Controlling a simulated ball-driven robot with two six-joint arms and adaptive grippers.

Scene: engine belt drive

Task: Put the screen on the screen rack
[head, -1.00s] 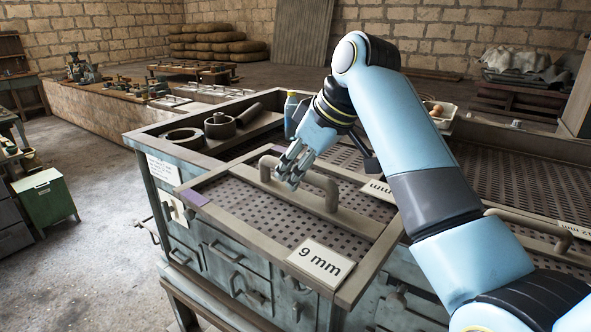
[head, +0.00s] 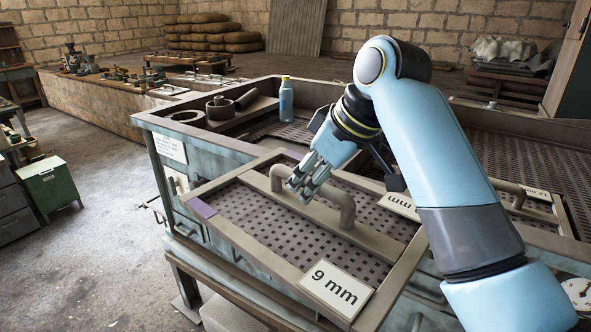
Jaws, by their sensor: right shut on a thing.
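The screen (head: 262,220) is a framed, perforated metal panel with a raised bar handle (head: 346,208), a "9 mm" label (head: 335,288) and a purple patch at its left corner. My right gripper (head: 301,190) is shut on the middle of the handle. The screen is tilted in the picture and extends over the near side of the bench; contact beneath it cannot be seen. I cannot tell which part is the screen rack. My left gripper is not in view.
The blue-green bench (head: 165,122) has drawers and holds metal rings, a cylinder and a blue bottle (head: 286,101). Another screen (head: 525,205) with a handle and label lies at right. A green cabinet (head: 50,185) stands left, with clear floor (head: 110,160) between.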

